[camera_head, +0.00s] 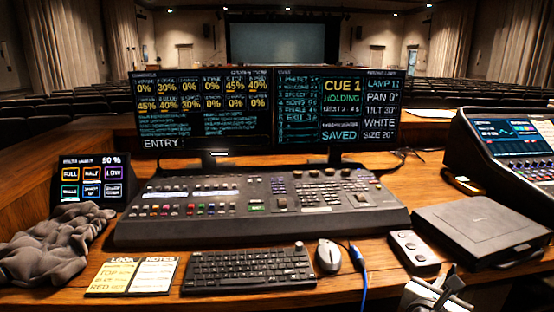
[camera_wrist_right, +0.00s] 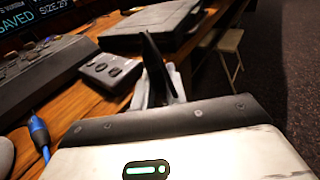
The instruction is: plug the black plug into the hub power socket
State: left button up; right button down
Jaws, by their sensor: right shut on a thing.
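My right gripper (camera_head: 445,286) is low at the right front edge of the desk in the head view. In the right wrist view its grey fingers (camera_wrist_right: 160,88) are shut on a narrow black piece, which looks like the black plug (camera_wrist_right: 154,62). The plug's outline is hard to make out from the fingers. A small grey box with several dark spots on top, perhaps the hub (camera_head: 413,250), lies just beyond the gripper; it also shows in the wrist view (camera_wrist_right: 107,70). I cannot make out a power socket. My left gripper is not in view.
A dark flat case (camera_head: 480,228) lies right of the grey box. A mouse (camera_head: 328,256), a blue cable (camera_head: 359,265) and a keyboard (camera_head: 250,269) are to the left. A large control console (camera_head: 260,205) stands behind. Carpeted floor (camera_wrist_right: 275,80) lies beyond the desk's right edge.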

jog(key=s+a+r+n+t+y, duration=0.2)
jog(key=s+a+n+y, duration=0.2)
jog(key=s+a+y, duration=0.2)
jog(key=s+a+r+n+t+y, duration=0.2)
jog(key=s+a+n+y, duration=0.3)
jog(key=a, duration=0.5)
jog(key=shift+s+a+n+t+y+p, duration=0.3)
jog(key=shift+s+t+y+p, duration=0.05)
jog(key=shift+s+t+y, duration=0.35)
jog(key=shift+r, duration=0.1)
jog(key=a+r+n+g+y, duration=0.3)
jog(key=a+r+n+y, duration=0.5)
jog(key=a, duration=0.5)
jog(key=r+y, duration=0.1)
jog(key=y, duration=0.1)
jog(key=shift+s+g+y, duration=0.3)
jog(key=shift+s+g, duration=0.1)
jog(key=w+a+f+n+g+y, duration=0.3)
jog(key=f+n+g+y, duration=0.1)
jog(key=g, duration=0.1)
jog(key=shift+w+a+f+n, duration=0.25)
jog(key=shift+w+a+n, duration=0.05)
jog(key=shift+w+a, duration=0.1)
jog(key=shift+s, duration=0.1)
